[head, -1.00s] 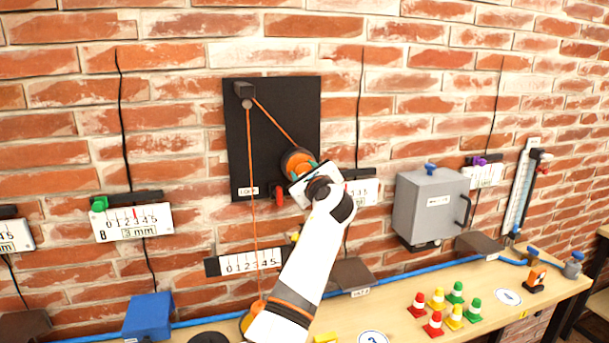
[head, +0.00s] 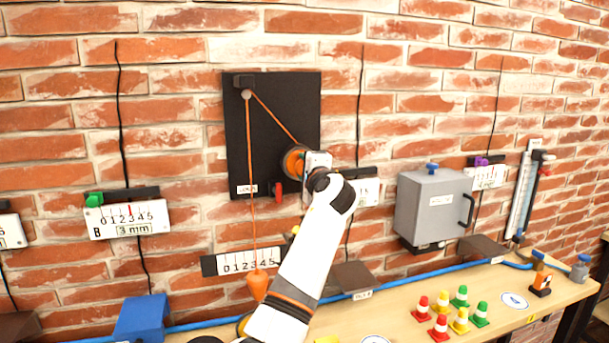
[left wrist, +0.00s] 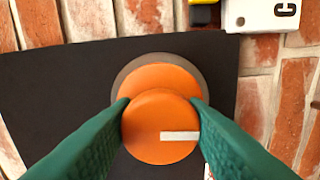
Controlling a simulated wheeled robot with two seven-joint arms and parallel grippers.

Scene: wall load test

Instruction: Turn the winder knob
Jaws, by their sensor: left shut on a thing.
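The winder is an orange drum (head: 293,159) on a black board (head: 262,120) on the brick wall. Its round orange knob (left wrist: 150,118) fills the middle of the left wrist view, with a white mark pointing right. My left gripper (left wrist: 160,103) has its green fingers on both sides of the knob, shut on it. In the head view the left gripper (head: 308,161) covers the knob. An orange cord (head: 250,180) runs from the drum over a top pulley (head: 247,94) down to a hanging orange weight (head: 258,285). My right gripper is out of view.
A 0–5 scale (head: 248,261) sits beside the cord. A red lever (head: 278,192) is below the drum. A grey box (head: 432,205) is on the wall to the right. Small coloured cones (head: 440,327) stand on the bench (head: 400,315).

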